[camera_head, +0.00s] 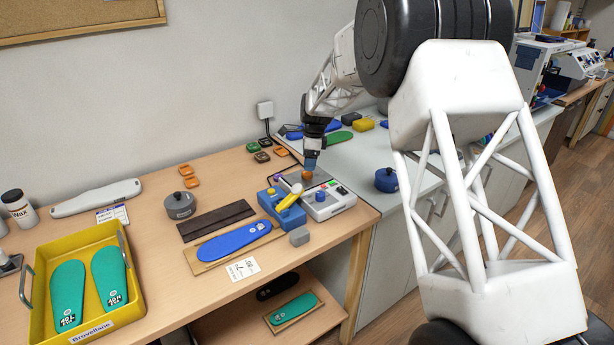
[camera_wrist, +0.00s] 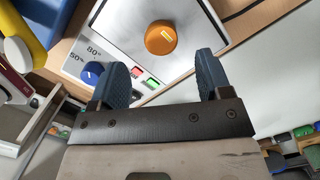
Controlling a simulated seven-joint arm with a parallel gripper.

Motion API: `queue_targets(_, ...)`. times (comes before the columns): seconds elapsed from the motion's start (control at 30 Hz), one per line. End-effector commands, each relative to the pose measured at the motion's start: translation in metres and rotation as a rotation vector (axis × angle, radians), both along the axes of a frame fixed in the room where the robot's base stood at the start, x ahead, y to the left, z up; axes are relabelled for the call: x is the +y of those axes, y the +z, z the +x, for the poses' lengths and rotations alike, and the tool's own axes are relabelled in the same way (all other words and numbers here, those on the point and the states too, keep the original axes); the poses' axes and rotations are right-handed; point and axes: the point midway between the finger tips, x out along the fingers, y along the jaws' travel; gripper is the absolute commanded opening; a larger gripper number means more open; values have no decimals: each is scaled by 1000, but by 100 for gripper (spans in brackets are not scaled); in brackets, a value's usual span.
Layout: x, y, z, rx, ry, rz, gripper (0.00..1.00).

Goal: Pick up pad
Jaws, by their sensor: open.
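An orange round piece (camera_wrist: 161,38), the likeliest pad, sits on the grey plate of a white device (camera_head: 326,205). It also shows in the head view (camera_head: 307,175), partly hidden near my fingers. My gripper (camera_head: 312,163) points down just above it. In the wrist view, my gripper (camera_wrist: 162,62) has its two blue fingers spread wide with nothing between them. The orange piece appears just beyond the fingertips, roughly centred between them; contact is not visible.
The device has a blue knob (camera_wrist: 93,72) and coloured buttons. A blue-and-yellow tool (camera_head: 284,203) stands close on its left. A blue lidded pot (camera_head: 386,180) is to the right. A blue insole (camera_head: 234,241) and yellow tray (camera_head: 50,248) lie left.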

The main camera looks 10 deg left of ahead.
Motion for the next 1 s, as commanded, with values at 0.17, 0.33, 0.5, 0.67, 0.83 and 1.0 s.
queue_targets(0.17, 2, -18, 0, 2, 0, 0, 72)
queue_targets(0.33, 5, -36, 0, 1, 0, 0, 72)
queue_targets(0.5, 6, -47, 0, 1, 0, 0, 72)
queue_targets(0.67, 6, -48, 0, 0, 0, 0, 72)
queue_targets(0.83, 6, -48, 0, 1, 0, 0, 72)
queue_targets(1.0, 6, -48, 0, 0, 0, 0, 72)
